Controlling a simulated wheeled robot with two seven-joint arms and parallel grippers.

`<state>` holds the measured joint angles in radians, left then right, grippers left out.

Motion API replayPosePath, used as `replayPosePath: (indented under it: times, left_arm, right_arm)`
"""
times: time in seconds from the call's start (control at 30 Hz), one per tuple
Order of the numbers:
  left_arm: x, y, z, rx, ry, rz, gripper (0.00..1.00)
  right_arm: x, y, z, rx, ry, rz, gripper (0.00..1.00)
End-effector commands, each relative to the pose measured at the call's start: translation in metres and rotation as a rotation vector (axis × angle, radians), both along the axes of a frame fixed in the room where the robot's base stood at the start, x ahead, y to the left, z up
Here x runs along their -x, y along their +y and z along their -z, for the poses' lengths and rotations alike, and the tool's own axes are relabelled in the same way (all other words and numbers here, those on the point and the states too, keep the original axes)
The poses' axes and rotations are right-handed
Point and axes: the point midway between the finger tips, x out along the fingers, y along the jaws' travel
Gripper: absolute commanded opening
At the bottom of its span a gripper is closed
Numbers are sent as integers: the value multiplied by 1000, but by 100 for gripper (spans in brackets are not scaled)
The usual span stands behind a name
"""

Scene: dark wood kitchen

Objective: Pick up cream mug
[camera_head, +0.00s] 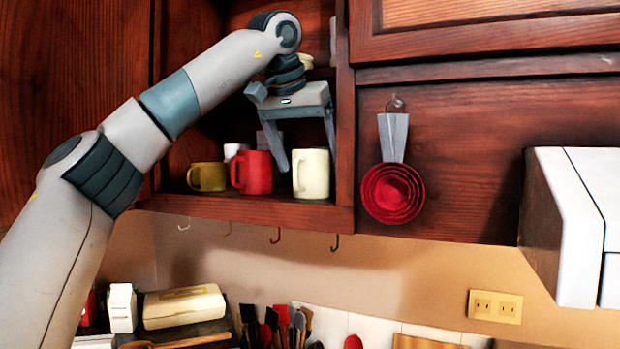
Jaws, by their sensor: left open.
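The cream mug (311,174) stands upright at the right end of the open cupboard's lower shelf, its handle to the left. My left gripper (306,158) reaches into the cupboard from above, its fingers pointing down and spread apart. One finger comes down at the mug's left, by the red mug's right side, and the other at the mug's right. I cannot tell whether either finger touches the mug. The gripper holds nothing that I can see. My right gripper is not in the picture.
On the same shelf stand a red mug (252,173), an olive mug (207,177) and a white cup (236,151) behind. The cupboard's right side post (345,140) is close to the cream mug. Red measuring cups (392,193) hang to the right. Hooks line the shelf's underside.

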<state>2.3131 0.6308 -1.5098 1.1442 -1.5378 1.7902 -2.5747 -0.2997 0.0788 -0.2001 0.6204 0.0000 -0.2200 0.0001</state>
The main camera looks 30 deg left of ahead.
Motion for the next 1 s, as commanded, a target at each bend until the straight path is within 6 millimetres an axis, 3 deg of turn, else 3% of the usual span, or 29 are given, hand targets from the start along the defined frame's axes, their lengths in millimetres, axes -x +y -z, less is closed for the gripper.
replayPosePath:
  times: [0.4,0.93,1.0]
  left_arm:
    - [-20,3,39,-1,1,0,85]
    - [-22,3,42,0,0,0,85]
    - [-22,3,42,0,0,0,68]
  right_arm:
    - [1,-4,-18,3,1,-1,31]
    - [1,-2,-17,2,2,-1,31]
    - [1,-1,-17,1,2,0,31]
